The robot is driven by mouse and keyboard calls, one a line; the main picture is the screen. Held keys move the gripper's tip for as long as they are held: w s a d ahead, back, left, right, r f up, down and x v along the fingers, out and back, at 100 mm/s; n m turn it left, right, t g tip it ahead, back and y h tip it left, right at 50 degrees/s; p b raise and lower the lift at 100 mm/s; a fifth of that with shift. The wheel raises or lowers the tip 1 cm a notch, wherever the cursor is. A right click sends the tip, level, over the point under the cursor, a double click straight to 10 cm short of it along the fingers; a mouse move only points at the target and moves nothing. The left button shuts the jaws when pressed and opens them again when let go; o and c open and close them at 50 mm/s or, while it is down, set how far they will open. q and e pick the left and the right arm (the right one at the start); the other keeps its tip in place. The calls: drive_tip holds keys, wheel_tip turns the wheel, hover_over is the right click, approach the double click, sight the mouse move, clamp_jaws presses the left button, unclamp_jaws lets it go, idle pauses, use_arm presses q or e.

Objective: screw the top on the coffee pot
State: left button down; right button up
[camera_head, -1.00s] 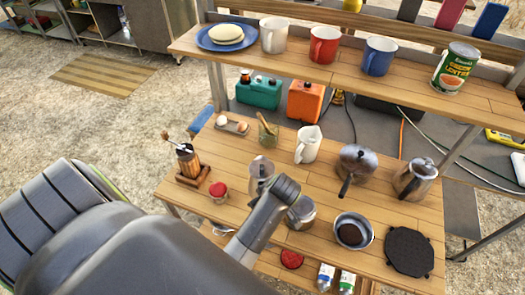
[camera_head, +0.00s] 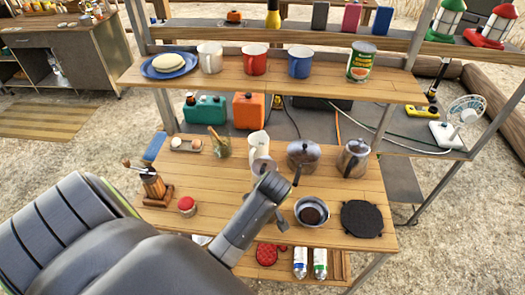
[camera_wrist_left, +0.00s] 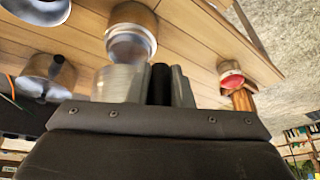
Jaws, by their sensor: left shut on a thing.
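The metal top of the coffee pot (camera_head: 262,163) is in my left gripper (camera_wrist_left: 160,85), upright above the table between the white jug and my arm. In the left wrist view a blurred silver part of the top (camera_wrist_left: 118,84) shows at the fingers. A round metal vessel, apparently the pot's base (camera_wrist_left: 130,22), shows just beyond the fingers. In the head view my arm hides the base and the fingertips. I cannot tell whether top and base touch. My right gripper is out of view.
The white jug (camera_head: 258,139) stands close behind the top, with a saucepan (camera_head: 303,153) and kettle (camera_head: 354,158) to its right. A bowl of dark grounds (camera_head: 311,211), a black trivet (camera_head: 361,218), a red-lidded jar (camera_head: 187,205) and a grinder (camera_head: 153,185) stand nearby.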

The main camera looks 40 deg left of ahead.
use_arm(q)
drive_tip(key=shift+w+a+f, duration=0.1)
drive_tip(key=shift+w+f, duration=0.15)
drive_tip(key=shift+f, duration=1.65)
drive_tip(key=shift+f+b, duration=0.4)
drive_tip(key=shift+f, duration=0.15)
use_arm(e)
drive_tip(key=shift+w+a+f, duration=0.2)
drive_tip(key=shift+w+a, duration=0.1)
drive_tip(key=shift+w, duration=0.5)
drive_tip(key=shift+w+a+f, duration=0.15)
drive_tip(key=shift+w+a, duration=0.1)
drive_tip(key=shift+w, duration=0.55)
use_arm(q)
drive_tip(key=shift+p, duration=0.35)
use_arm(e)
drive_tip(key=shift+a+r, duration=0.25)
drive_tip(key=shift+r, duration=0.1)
